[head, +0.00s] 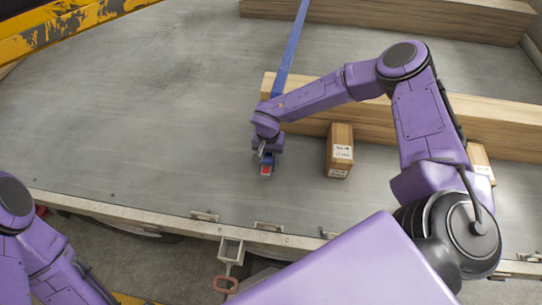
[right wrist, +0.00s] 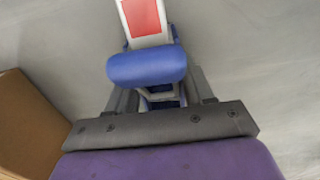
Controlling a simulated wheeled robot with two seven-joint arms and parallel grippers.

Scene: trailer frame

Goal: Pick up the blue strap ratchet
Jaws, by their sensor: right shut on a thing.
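The blue strap ratchet (head: 266,170) has a red patch and a blue part and is at my right gripper, over the grey trailer bed. In the right wrist view the ratchet (right wrist: 147,68) shows its blue handle and a red panel on a pale body. My right gripper (head: 266,155) is shut on it; the fingers (right wrist: 160,100) sit on either side and are partly hidden behind the blue handle. I cannot tell whether the ratchet still touches the bed. My left arm shows at the lower left of the head view, but its gripper is out of frame.
A small labelled wooden block (head: 340,152) stands right of the ratchet. A long timber beam (head: 420,124) lies behind, with another beam (head: 400,14) farther back. A blue strap (head: 291,45) runs over the beams. The trailer's front rail (head: 150,218) is nearer. The bed's left is clear.

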